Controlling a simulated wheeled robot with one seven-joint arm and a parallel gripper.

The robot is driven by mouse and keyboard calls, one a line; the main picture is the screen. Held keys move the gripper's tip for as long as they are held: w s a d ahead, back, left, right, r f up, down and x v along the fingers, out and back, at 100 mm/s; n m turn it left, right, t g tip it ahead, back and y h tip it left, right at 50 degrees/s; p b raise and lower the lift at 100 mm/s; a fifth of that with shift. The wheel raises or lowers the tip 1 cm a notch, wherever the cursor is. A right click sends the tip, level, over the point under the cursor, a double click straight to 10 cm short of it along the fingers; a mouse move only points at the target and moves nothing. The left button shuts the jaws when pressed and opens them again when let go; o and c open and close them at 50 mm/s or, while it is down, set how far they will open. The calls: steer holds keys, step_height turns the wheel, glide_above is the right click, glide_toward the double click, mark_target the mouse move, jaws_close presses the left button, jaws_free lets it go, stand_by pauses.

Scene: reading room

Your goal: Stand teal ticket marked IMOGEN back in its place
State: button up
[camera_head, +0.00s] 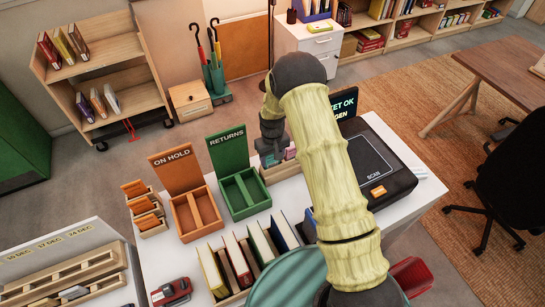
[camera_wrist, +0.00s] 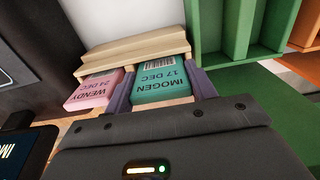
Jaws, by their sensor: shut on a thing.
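The teal ticket (camera_wrist: 163,82) marked IMOGEN, 17 DEC lies between the two fingers of my gripper (camera_wrist: 161,88) in the wrist view. My gripper is shut on it. The ticket's far end meets a pale wooden holder (camera_wrist: 130,52); I cannot tell how deep it sits there. A pink ticket (camera_wrist: 93,90) marked WENDY, 24 DEC is in the same holder, just left of the left finger. In the head view my gripper (camera_head: 270,157) is low over the small wooden holder (camera_head: 283,172), right of the green tray, and mostly hides the teal ticket.
A green RETURNS tray (camera_head: 243,193) and an orange ON HOLD tray (camera_head: 196,213) stand left of the holder. A black scanner (camera_head: 375,165) is to its right, with a partly hidden screen (camera_head: 346,104). A wooden rack (camera_head: 65,279) labelled with December dates is at lower left. Books (camera_head: 240,262) stand in front.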

steer(key=o, duration=1)
steer(key=shift+o, duration=0.2)
steer(key=shift+r, duration=0.1)
step_height(320, 180, up, 17)
steer(key=b, duration=0.3)
steer(key=shift+r, duration=0.1)
steer(key=s+d+r+m+t, duration=0.1)
steer(key=s+d+r+m, duration=0.1)
steer(key=s+d, duration=0.4)
steer(key=s+d+r+m+t, duration=0.1)
steer(key=s+d, duration=0.4)
steer(key=s, duration=1.2)
steer(key=shift+d+r+m+t, duration=0.35)
steer(key=shift+r+m, duration=0.25)
steer(key=shift+m, duration=0.2)
